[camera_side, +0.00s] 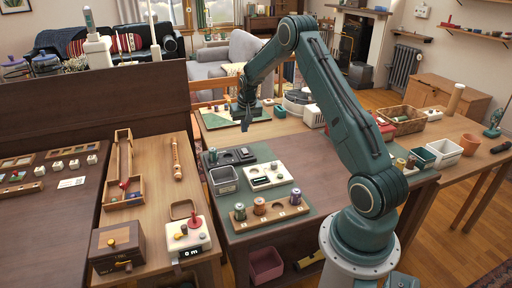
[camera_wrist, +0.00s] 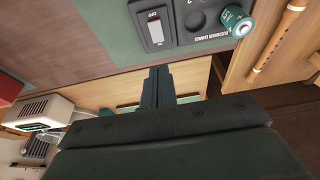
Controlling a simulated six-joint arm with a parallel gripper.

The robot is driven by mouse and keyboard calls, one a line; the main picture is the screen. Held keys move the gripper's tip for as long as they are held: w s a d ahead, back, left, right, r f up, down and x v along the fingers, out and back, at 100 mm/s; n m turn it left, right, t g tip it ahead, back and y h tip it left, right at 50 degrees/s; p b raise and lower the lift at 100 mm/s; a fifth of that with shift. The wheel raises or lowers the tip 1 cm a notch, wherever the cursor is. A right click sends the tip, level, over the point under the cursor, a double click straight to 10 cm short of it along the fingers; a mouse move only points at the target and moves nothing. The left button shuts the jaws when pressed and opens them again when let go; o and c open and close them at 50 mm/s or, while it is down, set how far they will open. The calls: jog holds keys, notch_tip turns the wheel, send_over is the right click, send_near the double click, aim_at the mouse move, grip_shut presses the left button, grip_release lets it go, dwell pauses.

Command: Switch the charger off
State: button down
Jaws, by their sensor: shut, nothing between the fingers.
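The charger is a dark grey box that lies on the green mat in the side view (camera_side: 235,156), and it shows at the top of the wrist view (camera_wrist: 187,32). It has a pale switch (camera_wrist: 157,32) at one end, round wells in the middle, and a teal-topped cell (camera_wrist: 237,19) standing at the other end.
In front of the charger are a cream device (camera_side: 268,176), a grey bin (camera_side: 224,182) and a wooden rack (camera_side: 272,212) with several cells. A wooden flute (camera_side: 177,158) lies left. A white appliance (camera_side: 297,103) stands behind, right of my gripper.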

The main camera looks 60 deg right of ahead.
aim_at(244, 149)
jog(key=shift+s+a+x, duration=0.1)
jog(key=shift+x, duration=1.3)
jog(key=shift+s+a+x, duration=0.1)
jog(key=shift+s+x, duration=0.05)
jog(key=shift+x, duration=1.25)
jog(key=shift+s+a+x, duration=0.1)
jog(key=shift+x, duration=1.3)
jog(key=shift+f, duration=0.15)
jog(key=shift+f, duration=0.2)
jog(key=shift+s+a, duration=0.1)
jog(key=shift+s+a+r, duration=0.2)
jog(key=shift+s+a, duration=0.25)
